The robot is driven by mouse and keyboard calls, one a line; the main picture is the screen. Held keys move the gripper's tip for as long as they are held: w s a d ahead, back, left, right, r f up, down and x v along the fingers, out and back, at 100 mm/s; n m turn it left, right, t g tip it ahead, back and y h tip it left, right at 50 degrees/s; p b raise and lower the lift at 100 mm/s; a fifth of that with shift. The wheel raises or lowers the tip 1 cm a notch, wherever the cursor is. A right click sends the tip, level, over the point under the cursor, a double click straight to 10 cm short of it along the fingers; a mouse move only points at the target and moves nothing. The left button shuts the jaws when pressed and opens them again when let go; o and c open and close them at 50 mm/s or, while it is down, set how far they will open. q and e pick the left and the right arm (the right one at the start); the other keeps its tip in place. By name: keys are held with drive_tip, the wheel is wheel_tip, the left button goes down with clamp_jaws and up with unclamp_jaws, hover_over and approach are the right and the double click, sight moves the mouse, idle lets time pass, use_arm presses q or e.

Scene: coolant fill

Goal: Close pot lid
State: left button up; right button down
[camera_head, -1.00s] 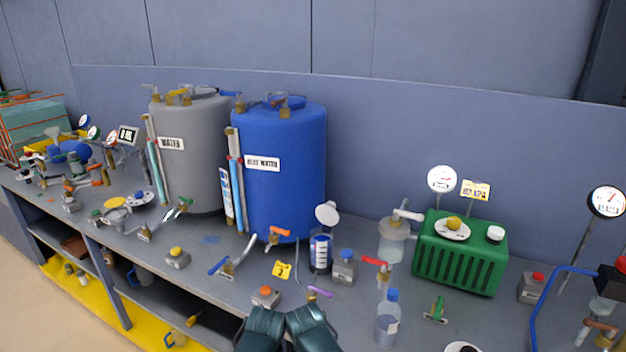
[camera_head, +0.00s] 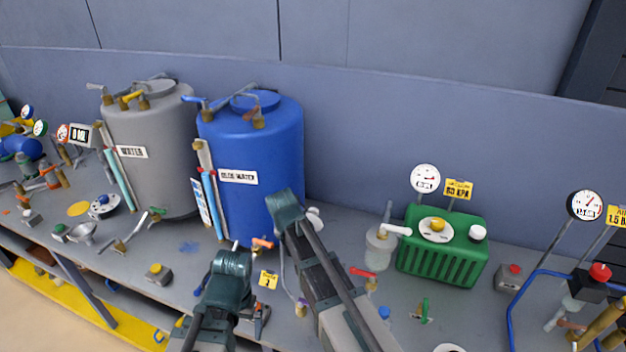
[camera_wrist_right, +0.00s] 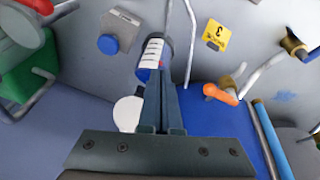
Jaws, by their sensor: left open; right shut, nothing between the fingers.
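The pot, a small clear jar with a white label and blue contents, shows in the wrist view (camera_wrist_right: 153,58). Its round white lid (camera_wrist_right: 128,113) stands swung open on the tank side; a sliver of the lid shows in the head view (camera_head: 315,217). My right gripper (camera_wrist_right: 162,80) is shut and empty, its fingers overlapping the pot and part of the lid; I cannot tell whether they touch. In the head view my right arm hides the pot. My left gripper (camera_head: 262,312), partly hidden low near the bench front, is open.
The blue tank (camera_head: 260,150) stands close behind. A green box (camera_head: 440,260) with a gauge is to the right. An orange-handled tap (camera_wrist_right: 222,94), a yellow tag (camera_wrist_right: 215,35) and a blue-button box (camera_wrist_right: 115,35) surround the pot.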

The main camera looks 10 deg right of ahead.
sight(312, 218)
use_arm(q)
wheel_tip(312, 218, up, 10)
drive_tip(key=p, duration=0.7)
drive_tip(key=shift+r+p, duration=0.2)
drive_tip(key=shift+p, duration=0.1)
use_arm(e)
drive_tip(key=w+d+r+m+t, duration=0.1)
drive_tip(key=w+d+r+m, duration=0.1)
drive_tip(key=w+d+r, duration=0.2)
drive_tip(key=w+d+r+m+h, duration=0.1)
drive_tip(key=w+d+r, duration=0.3)
drive_tip(key=w+r, duration=0.4)
drive_tip(key=shift+w+d+m+t, duration=0.25)
drive_tip(key=shift+w+m+t, duration=0.25)
drive_tip(key=shift+w, duration=0.4)
use_arm(q)
drive_tip(key=shift+f, duration=0.15)
use_arm(e)
drive_tip(key=shift+f, duration=0.1)
drive_tip(key=b+x, duration=1)
drive_tip(key=x, duration=0.1)
drive_tip(key=s+a, duration=0.1)
drive_tip(key=s, duration=0.1)
drive_tip(key=s+a, duration=0.1)
drive_tip(key=s, duration=0.1)
drive_tip(key=shift+a+r+p, duration=0.25)
drive_tip(key=shift+p, duration=0.05)
use_arm(q)
wheel_tip(312, 218, down, 9)
drive_tip(key=shift+f, duration=0.1)
